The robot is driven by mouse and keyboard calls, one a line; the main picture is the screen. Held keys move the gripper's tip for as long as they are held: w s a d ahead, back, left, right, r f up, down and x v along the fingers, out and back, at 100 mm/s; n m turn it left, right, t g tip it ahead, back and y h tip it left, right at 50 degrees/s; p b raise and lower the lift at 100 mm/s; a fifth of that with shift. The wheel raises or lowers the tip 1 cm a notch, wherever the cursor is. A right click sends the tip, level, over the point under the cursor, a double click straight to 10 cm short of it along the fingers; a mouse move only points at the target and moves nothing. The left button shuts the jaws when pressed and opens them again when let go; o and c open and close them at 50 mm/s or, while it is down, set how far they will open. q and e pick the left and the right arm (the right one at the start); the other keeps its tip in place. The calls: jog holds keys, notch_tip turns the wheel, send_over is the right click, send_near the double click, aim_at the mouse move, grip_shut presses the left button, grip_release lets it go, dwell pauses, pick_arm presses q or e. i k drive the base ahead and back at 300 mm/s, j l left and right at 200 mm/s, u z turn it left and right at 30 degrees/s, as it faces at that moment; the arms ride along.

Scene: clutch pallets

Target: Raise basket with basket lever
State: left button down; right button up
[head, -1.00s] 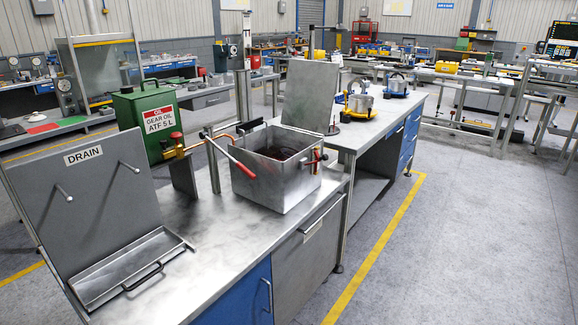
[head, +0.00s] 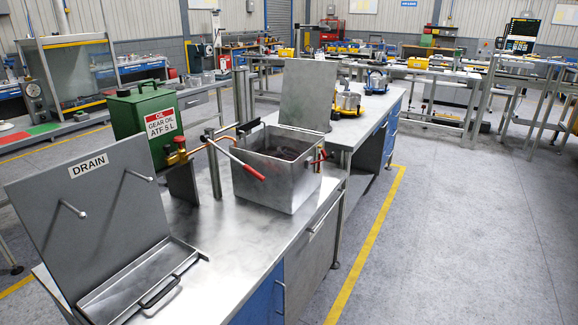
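A steel tank (head: 272,185) stands open on the metal workbench, its grey lid (head: 306,95) raised upright behind it. A lever with a red handle (head: 247,165) slopes down from a post at the tank's left side across its front left corner; I take it to be the basket lever. The tank's inside is dark, and I cannot make out the basket clearly. A smaller red handle (head: 322,157) sits on the tank's right side. Neither of my grippers is in view.
A green oil can (head: 146,120) with a brass tap stands left of the tank. A grey DRAIN board (head: 95,215) with pegs and a shallow tray (head: 150,282) take up the near left of the bench. The floor (head: 450,240) to the right is clear.

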aim_at(205, 138)
jog(key=i+l+u, duration=0.25)
jog(key=i+l, duration=0.4)
jog(key=i, duration=0.2)
jog(key=i+l+u, duration=0.25)
jog(key=i+l, duration=0.5)
jog(key=k+l, duration=0.1)
jog(key=k, duration=0.4)
jog(key=i+l+u, duration=0.25)
jog(key=k+l, duration=0.05)
jog(key=k, duration=0.05)
